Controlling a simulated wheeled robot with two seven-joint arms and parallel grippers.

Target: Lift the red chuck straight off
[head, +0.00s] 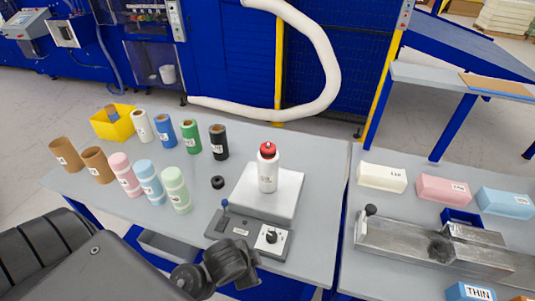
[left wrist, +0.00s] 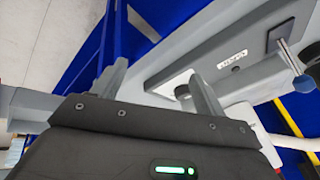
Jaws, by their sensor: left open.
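The red chuck (head: 267,148) sits on top of an upright white cylinder (head: 268,176) in the head view. The cylinder stands on a light square plate (head: 286,204) of a grey device. My left gripper (left wrist: 156,70) shows in the left wrist view, its two fingers apart with nothing between them. It points toward the grey device's side, and the red chuck is not visible there. In the head view dark links of my arm cover the lower left, apart from the chuck; its fingers cannot be made out. My right gripper is not in view.
The device's front panel has a black knob (head: 271,237) and a blue-tipped lever (head: 224,205). Several coloured rolls and a yellow bin (head: 113,124) stand at left. Foam blocks lie on the right table.

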